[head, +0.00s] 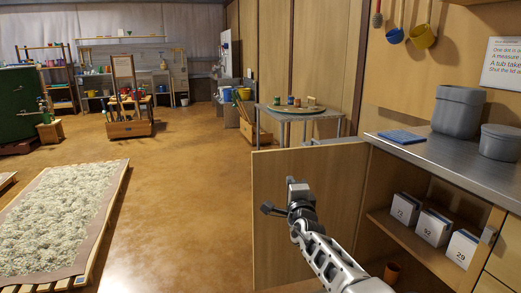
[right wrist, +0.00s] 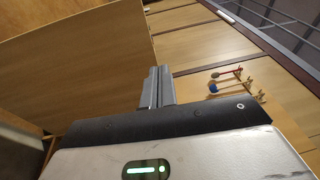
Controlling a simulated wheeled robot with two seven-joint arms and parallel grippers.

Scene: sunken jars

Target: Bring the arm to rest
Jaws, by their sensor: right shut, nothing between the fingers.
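My right arm reaches up from the lower right of the head view. My right gripper (head: 297,187) is in front of the open wooden cabinet door (head: 277,235). In the right wrist view the gripper (right wrist: 157,85) shows its two fingers pressed together with nothing between them. I cannot tell from these views whether it touches the door. My left gripper is not in view.
The metal counter carries a blue cloth (head: 401,136) and grey tubs (head: 457,111). The floor (head: 190,200) left of the door is clear.

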